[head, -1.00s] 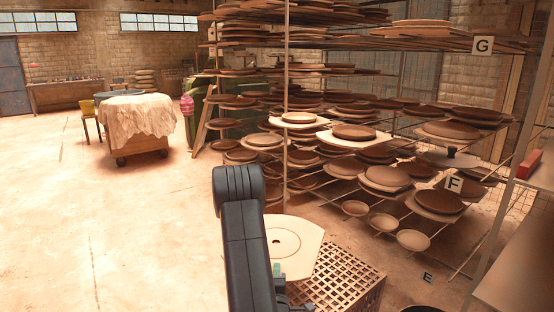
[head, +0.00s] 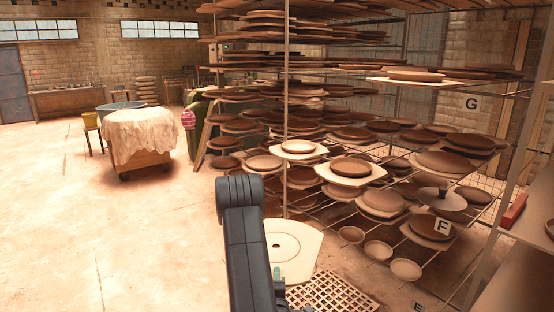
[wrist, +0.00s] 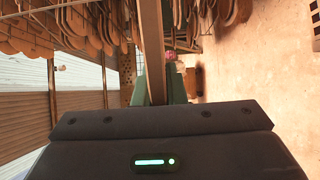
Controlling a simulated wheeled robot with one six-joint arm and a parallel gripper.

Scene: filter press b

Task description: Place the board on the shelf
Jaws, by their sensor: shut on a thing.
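The pale board (head: 302,237), with cut corners and a small hole in its middle, is held in front of me at the lower middle of the head view. In the wrist view the board (wrist: 151,50) shows edge-on as a tan strip between the green fingers. My gripper (wrist: 157,92) is shut on it; in the head view my arm hides part of the board's left side. The shelf is a tall metal rack (head: 287,110) with several levels, crowded with brown plates and pale boards. The board is in front of the rack, apart from it as far as I can tell.
A lattice crate (head: 335,294) stands on the floor below and right of the board. Small bowls (head: 378,250) sit on a low rack level. A cloth-covered cart (head: 140,135) stands at the back left. The floor at left is clear. A side shelf with a red object (head: 514,210) is at right.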

